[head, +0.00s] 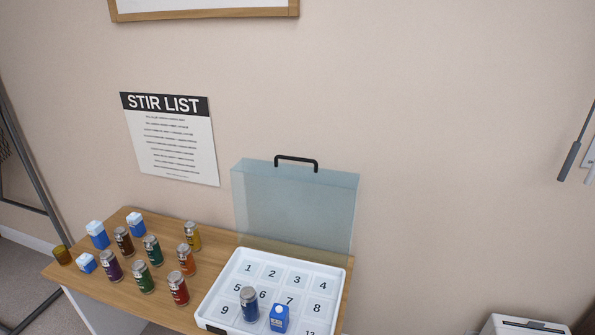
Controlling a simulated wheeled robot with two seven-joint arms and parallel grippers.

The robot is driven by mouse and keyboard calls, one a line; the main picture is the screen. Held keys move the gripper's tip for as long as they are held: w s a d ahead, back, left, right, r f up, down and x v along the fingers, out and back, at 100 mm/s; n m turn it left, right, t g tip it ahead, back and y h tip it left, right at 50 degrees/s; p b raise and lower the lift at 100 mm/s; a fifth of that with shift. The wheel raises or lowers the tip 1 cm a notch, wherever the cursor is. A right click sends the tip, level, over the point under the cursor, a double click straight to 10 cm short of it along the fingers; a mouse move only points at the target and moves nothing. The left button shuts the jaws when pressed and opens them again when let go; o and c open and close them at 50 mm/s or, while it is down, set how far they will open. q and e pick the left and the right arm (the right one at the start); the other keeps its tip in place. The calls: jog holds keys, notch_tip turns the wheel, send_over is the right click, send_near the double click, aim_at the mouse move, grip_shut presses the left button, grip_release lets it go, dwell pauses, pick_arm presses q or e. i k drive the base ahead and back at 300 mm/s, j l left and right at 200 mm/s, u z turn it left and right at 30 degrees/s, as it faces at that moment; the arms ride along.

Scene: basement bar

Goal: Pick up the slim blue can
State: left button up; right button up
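A slim dark blue can (249,305) with a silver top stands upright in the white numbered tray (231,272). It is near the cells marked 5 and 6 and covers part of the tray below them. A small blue carton (279,319) stands in the tray just right of the can, below the 7. Neither of my grippers is in the head view, so whether they are open or shut does not show.
Several coloured cans, such as a purple one (110,267) and a yellow one (192,236), stand on the wooden table (215,238) left of the tray, with blue-and-white cartons (97,235) and an amber cup (62,255). A clear lid (295,205) with a black handle rises behind the tray.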

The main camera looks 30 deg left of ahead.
aim_at(248, 300)
jog(key=u, duration=1.3)
